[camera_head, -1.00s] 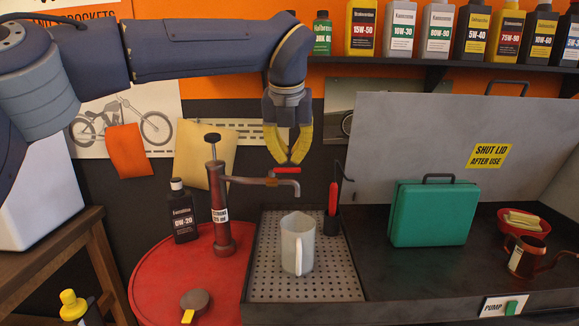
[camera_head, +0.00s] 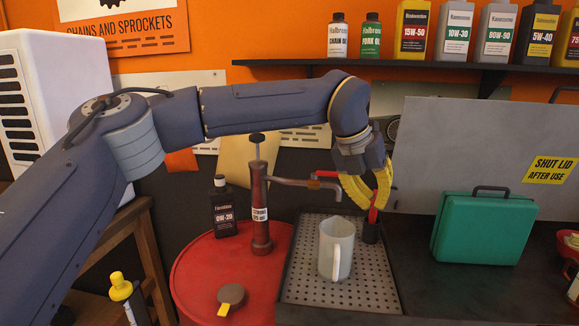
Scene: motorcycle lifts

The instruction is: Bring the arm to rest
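My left arm (camera_head: 265,103) reaches in from the left across the upper middle. Its gripper (camera_head: 373,207) hangs down at the end, with two yellow fingers whose tips come close together. The gripper looks shut, and I see nothing held in it. The fingertips overlap in view the red-handled tool (camera_head: 374,216) in a small black holder (camera_head: 371,233); I cannot tell whether they touch it. A pale jug (camera_head: 336,248) stands below and left of the gripper on the perforated tray (camera_head: 300,285). My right gripper is not in view.
A pump (camera_head: 261,215) with a side spout stands by a dark oil bottle (camera_head: 222,208) on the red drum (camera_head: 195,268). A green case (camera_head: 485,228) stands on the bench at right, before an upright grey lid (camera_head: 465,150). A bottle shelf (camera_head: 300,63) runs above.

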